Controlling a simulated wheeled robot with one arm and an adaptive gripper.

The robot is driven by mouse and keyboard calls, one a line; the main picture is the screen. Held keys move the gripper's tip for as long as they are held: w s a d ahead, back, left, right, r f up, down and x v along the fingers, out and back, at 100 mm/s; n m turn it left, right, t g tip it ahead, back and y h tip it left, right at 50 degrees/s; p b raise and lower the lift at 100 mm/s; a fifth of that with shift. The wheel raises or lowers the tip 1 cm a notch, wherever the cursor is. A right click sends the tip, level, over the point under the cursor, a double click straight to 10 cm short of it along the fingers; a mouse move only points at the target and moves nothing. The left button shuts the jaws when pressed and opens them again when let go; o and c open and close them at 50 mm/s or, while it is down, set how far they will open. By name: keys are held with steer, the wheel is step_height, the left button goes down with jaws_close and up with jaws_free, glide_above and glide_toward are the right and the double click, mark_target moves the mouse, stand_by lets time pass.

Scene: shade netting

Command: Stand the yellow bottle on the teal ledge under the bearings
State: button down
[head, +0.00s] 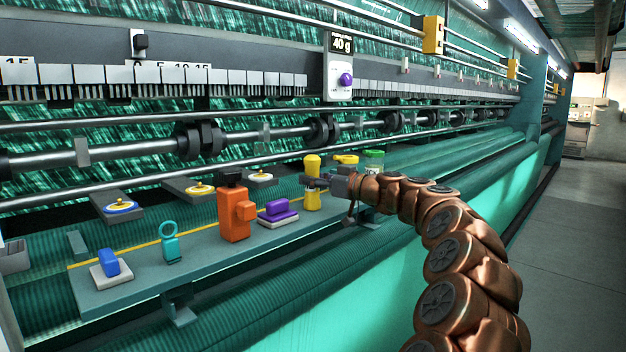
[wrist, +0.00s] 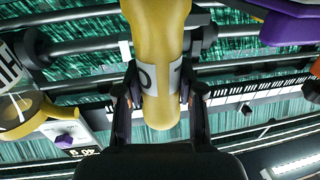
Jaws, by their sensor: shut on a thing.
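The yellow bottle (head: 312,201) is upright in the head view, at the far part of the teal ledge (head: 190,265). My gripper (head: 316,183) reaches in from the right and is shut on the bottle's middle. In the wrist view the bottle (wrist: 158,30) fills the middle, with a pale label band, between the two dark fingers of my gripper (wrist: 160,95). The bottle's base is over the ledge; I cannot tell whether it touches. Dark round collars, likely the bearings (head: 200,139), sit on the metal shaft above and behind the ledge.
An orange block (head: 236,212) and a purple item (head: 277,212) stand left of the bottle. A teal ring piece (head: 170,244) and a blue block (head: 108,262) are nearer, with bare ledge between.

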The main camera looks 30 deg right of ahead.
steer(key=shift+f, duration=0.1)
steer(key=c, duration=0.7)
jaws_free()
steer(key=shift+r, duration=0.3)
steer(key=b+v, duration=0.2)
steer(key=v, duration=1)
steer(key=shift+f, duration=0.2)
steer(key=shift+s, duration=0.1)
